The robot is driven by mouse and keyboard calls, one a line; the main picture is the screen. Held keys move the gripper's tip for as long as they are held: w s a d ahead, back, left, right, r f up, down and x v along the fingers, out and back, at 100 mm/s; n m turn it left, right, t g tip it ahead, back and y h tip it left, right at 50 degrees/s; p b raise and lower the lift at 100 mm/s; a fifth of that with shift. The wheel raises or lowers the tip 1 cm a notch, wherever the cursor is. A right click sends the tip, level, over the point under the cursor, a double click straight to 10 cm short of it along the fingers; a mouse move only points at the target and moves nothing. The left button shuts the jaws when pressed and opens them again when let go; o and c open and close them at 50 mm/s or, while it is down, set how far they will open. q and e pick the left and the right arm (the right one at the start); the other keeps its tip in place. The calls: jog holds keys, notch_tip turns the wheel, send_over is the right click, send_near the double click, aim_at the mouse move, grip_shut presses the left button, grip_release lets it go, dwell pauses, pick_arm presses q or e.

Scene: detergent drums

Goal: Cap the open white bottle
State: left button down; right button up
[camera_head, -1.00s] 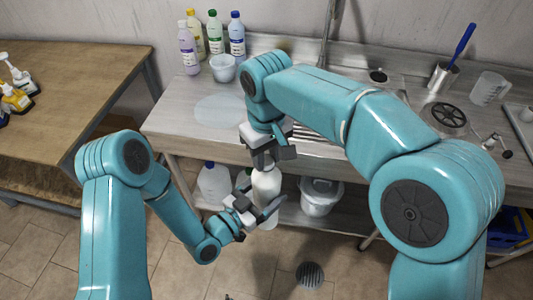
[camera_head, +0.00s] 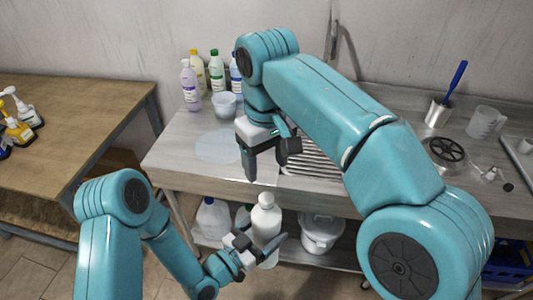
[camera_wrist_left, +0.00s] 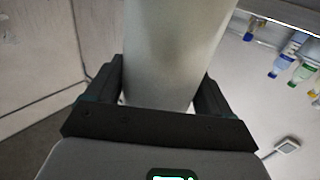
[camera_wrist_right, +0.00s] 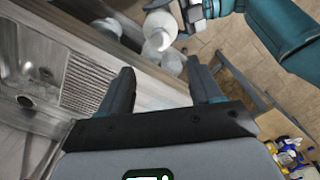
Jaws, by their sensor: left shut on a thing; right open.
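The white bottle (camera_head: 266,222) is upright in front of the bench, held by my left gripper (camera_head: 260,247). In the left wrist view its pale body (camera_wrist_left: 172,50) stands between the two dark fingers. A narrow, white, round top shows on it in the head view. The right wrist view also shows the bottle (camera_wrist_right: 161,22), with a white cap-like top toward the camera; I cannot tell how firmly it sits. My right gripper (camera_head: 270,166) is open and empty, above and slightly left of the bottle, apart from it.
Several coloured bottles (camera_head: 190,88) and a white tub (camera_head: 224,105) stand at the bench's back left. A jug (camera_head: 484,122) and a metal cup (camera_head: 438,112) are at the right. A bucket (camera_head: 320,238) and a blue-capped bottle (camera_head: 213,217) are on the lower shelf.

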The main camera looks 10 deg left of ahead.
jog(key=shift+r, duration=0.9)
